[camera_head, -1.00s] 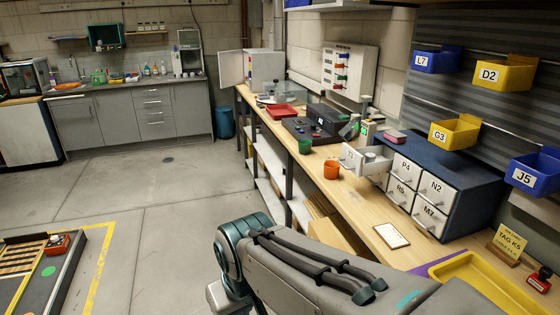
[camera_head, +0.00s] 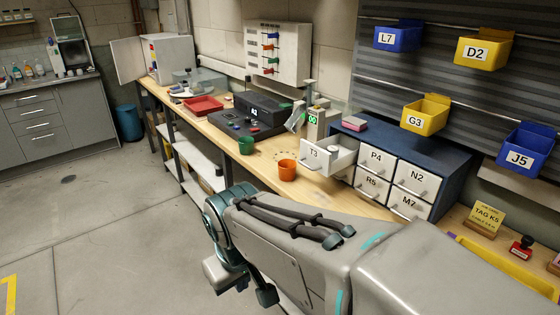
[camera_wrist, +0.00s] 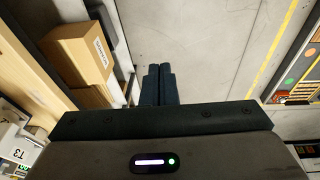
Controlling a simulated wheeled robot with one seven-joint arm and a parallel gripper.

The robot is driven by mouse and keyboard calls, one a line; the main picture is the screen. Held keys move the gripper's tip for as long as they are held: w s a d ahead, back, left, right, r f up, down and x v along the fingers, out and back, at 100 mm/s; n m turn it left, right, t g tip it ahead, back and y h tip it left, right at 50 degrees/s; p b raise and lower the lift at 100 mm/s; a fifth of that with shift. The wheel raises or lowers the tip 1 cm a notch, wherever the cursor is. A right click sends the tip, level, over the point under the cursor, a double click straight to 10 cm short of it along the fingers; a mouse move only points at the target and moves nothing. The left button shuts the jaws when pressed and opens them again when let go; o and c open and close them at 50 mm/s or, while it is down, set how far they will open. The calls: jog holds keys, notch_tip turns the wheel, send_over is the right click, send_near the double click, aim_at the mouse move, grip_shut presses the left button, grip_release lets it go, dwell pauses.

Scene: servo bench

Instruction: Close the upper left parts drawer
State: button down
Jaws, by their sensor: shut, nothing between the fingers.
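The parts cabinet (camera_head: 436,148) is a dark blue box with white labelled drawers on the bench. Its upper left drawer, T3 (camera_head: 315,157), is pulled far out to the left, and a round item shows inside it. The other drawers, such as P4 (camera_head: 376,158) and R5 (camera_head: 371,182), look shut. My gripper (camera_wrist: 159,68) is shut and empty in the wrist view, its fingers over the floor and apart from the drawer. The T3 front also shows in the wrist view (camera_wrist: 17,154), at the lower left. I cannot make out the fingertips in the head view.
Blue and yellow bins hang above the cabinet. A cardboard box (camera_wrist: 78,51) sits on a shelf below. Floor beside the bench is clear.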

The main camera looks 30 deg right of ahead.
jog(key=w+d+f+n+g+h+b, duration=0.25)
jog(key=w+d+n+h, duration=0.2)
jog(key=d, duration=0.35)
jog(key=w+d+f+n+g+h+b, duration=0.2)
jog(key=w+d+f+n+h+b, duration=0.3)
jog(key=d, duration=0.3)
jog(key=w+d+r+n+t+h+b, duration=0.1)
jog(key=w+d+n+t+h+b, duration=0.1)
jog(key=w+n+h, duration=0.45)
jog(key=w+d+r+n+t+h+b, duration=0.1)
jog(key=w+d+n+h+b, duration=0.15)
jog(key=w, duration=0.75)
jog(key=w+d+r+p, duration=0.1)
jog(key=d+r, duration=0.1)
jog(key=d, duration=1)
jog(key=shift+d+r+h, duration=0.25)
jog(key=shift+h, duration=0.2)
jog(key=shift+m, duration=0.25)
